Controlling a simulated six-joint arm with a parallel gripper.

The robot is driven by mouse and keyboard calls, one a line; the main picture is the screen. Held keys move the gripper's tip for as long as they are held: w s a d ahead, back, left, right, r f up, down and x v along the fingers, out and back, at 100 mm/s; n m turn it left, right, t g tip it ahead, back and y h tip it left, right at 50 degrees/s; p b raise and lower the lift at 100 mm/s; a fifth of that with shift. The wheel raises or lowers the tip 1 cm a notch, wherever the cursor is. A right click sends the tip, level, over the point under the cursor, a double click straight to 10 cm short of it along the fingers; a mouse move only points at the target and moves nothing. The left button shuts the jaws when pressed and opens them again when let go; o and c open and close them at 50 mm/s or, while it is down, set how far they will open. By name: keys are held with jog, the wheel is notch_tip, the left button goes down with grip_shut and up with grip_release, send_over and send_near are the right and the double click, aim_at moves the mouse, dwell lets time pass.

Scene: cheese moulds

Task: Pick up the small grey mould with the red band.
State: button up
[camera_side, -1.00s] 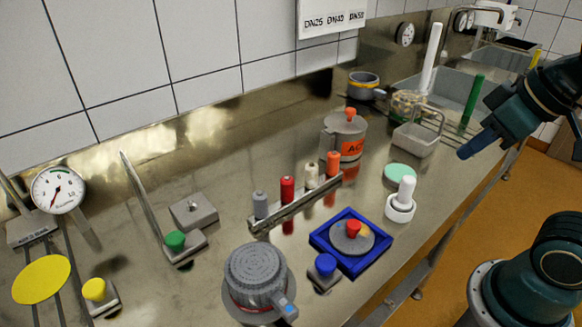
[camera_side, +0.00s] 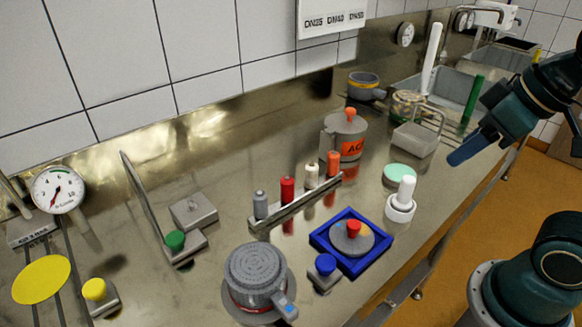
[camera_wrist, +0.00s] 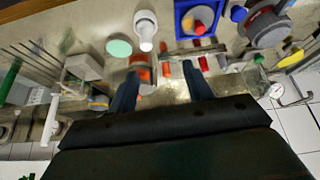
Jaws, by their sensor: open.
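A round grey mould (camera_side: 254,268) with a perforated top and a red band near its base stands on the steel counter at the front of the side view; a blue-and-grey tab sticks out at its lower right. It also shows at the upper right of the wrist view (camera_wrist: 266,27). A second grey mould (camera_side: 363,84), with a yellow band, stands at the back near the wall. My gripper (camera_side: 468,148) is in the air at the right of the side view, far from the red-banded mould. Its two fingers (camera_wrist: 161,90) are apart with nothing held.
Between them stand a blue square tray (camera_side: 322,240) with a grey disc and red knob, a white-knobbed piece (camera_side: 401,203), a rack of coloured pegs (camera_side: 298,202) and a grey canister (camera_side: 344,135) with an orange label.

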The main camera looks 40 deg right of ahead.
jog(key=w+a+r+n+g+y, duration=0.1)
jog(key=w+a+n+g, duration=0.1)
jog(key=w+a+n, duration=0.55)
jog(key=n+g+h, duration=0.1)
jog(key=n+g, duration=0.3)
jog(key=n, duration=2.4)
send_over(278, 296)
notch_tip(278, 296, down, 8)
jog(key=r, duration=0.1)
jog(key=shift+w+a+f, duration=0.1)
jog(key=shift+a+f, duration=0.05)
jog(key=shift+f, duration=4.4)
jog(key=shift+f, duration=0.1)
jog(key=shift+f, duration=2.5)
jog(key=shift+c, duration=0.4)
